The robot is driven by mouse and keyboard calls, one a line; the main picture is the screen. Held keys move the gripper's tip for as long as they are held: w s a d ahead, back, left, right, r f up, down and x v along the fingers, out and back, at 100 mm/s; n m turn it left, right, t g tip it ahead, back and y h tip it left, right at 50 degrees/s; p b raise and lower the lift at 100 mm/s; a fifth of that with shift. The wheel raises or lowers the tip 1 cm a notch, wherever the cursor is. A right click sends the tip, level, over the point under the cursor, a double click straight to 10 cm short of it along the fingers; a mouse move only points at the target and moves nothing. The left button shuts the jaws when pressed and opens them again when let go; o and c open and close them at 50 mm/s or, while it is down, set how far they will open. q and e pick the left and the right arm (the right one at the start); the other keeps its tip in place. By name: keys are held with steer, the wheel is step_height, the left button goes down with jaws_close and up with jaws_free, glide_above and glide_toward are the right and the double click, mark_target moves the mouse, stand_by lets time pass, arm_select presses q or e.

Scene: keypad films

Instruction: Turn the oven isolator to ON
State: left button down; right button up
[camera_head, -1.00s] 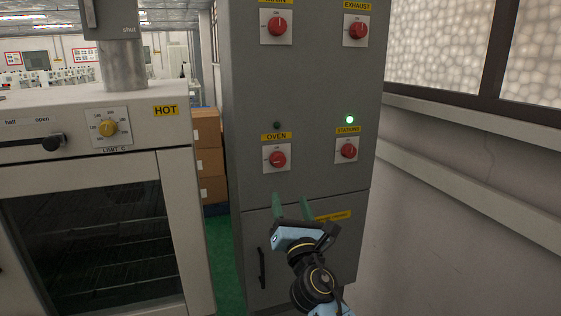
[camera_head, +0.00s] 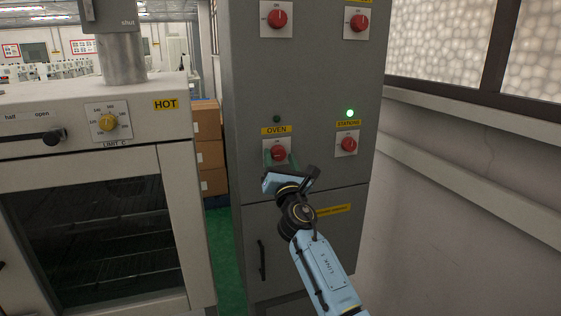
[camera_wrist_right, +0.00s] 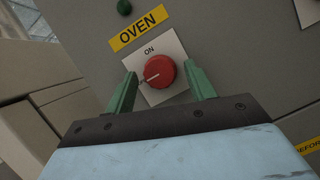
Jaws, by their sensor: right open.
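The oven isolator is a red round knob (camera_head: 278,153) on a white plate under a yellow OVEN label (camera_head: 276,130) on the grey cabinet. In the right wrist view the red knob (camera_wrist_right: 159,71) sits between two green fingers, its pale pointer mark aimed left, away from the ON mark above it. My right gripper (camera_head: 281,160) is open, with one finger on each side of the knob; whether they touch it I cannot tell. In the right wrist view my right gripper (camera_wrist_right: 163,85) shows a gap beside the knob. My left gripper is out of view.
The dark lamp (camera_head: 277,118) above OVEN is unlit. The STATIONS knob (camera_head: 347,144) is close on the right, under a lit green lamp (camera_head: 350,113). More red knobs are above. A white oven (camera_head: 180,130) stands left, and a wall is at right.

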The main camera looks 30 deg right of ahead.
steer(key=shift+c, duration=0.2)
steer(key=c, duration=0.9)
steer(key=shift+c, duration=0.2)
